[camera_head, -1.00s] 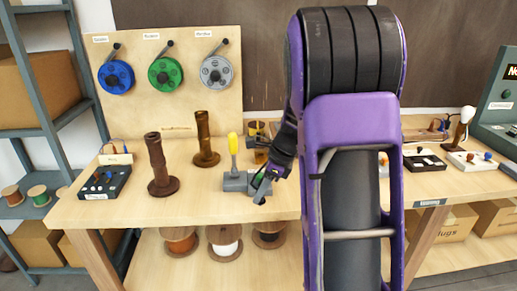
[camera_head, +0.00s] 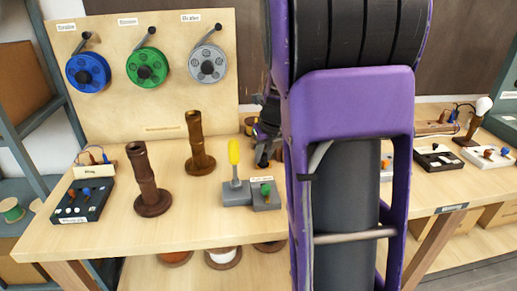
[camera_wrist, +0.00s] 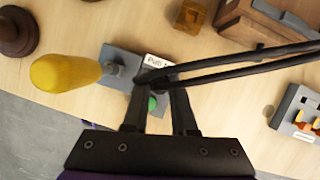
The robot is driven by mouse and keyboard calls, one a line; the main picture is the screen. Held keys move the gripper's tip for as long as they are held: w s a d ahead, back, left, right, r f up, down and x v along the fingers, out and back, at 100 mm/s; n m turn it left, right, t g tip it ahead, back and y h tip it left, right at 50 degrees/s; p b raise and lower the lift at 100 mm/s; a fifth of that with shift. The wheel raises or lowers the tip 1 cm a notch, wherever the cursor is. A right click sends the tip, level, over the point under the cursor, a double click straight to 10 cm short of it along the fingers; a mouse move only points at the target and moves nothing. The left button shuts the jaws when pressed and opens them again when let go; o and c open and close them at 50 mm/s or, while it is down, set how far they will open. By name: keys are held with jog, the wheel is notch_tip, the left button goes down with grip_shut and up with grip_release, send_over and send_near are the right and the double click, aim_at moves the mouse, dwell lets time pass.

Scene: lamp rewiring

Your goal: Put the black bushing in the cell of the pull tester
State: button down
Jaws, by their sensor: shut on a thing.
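The pull tester (camera_head: 236,194) is a grey block with an upright yellow-handled lever. Its label and a green piece (camera_head: 266,188) are on its right part. In the wrist view the tester (camera_wrist: 118,57) lies beyond my fingers, its yellow handle (camera_wrist: 62,72) at left and the green piece showing between the fingers. My gripper (camera_wrist: 158,84) is shut on a small dark piece, which I take for the black bushing (camera_wrist: 153,78); its outline merges with the black fingers. In the head view my gripper (camera_head: 263,160) is above and behind the tester's right part, partly hidden by my arm.
Two black strands (camera_wrist: 245,65) run right from the fingertips in the wrist view. Two brown turned columns (camera_head: 146,180) (camera_head: 199,145) stand left of the tester. A dark switch box (camera_head: 82,200) is at the bench's left end. Bare wood lies in front of the tester.

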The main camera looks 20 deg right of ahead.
aim_at(265, 164)
jog(key=shift+s+f+b, duration=0.15)
jog(key=shift+f+b, duration=0.35)
notch_tip(265, 164, down, 4)
jog(key=b, duration=0.4)
jog(key=shift+r, duration=0.1)
jog(key=shift+f+b, duration=0.35)
jog(key=shift+f, duration=0.4)
jog(key=shift+f, duration=0.45)
dwell(1.3)
jog(key=c, duration=0.6)
grip_release()
jog(key=shift+c, duration=0.2)
jog(key=shift+p, duration=0.35)
jog(key=p+v, duration=0.9)
jog(key=shift+r+p, duration=0.35)
jog(key=shift+r, duration=0.1)
jog(key=v, duration=0.7)
jog(key=shift+s, duration=0.25)
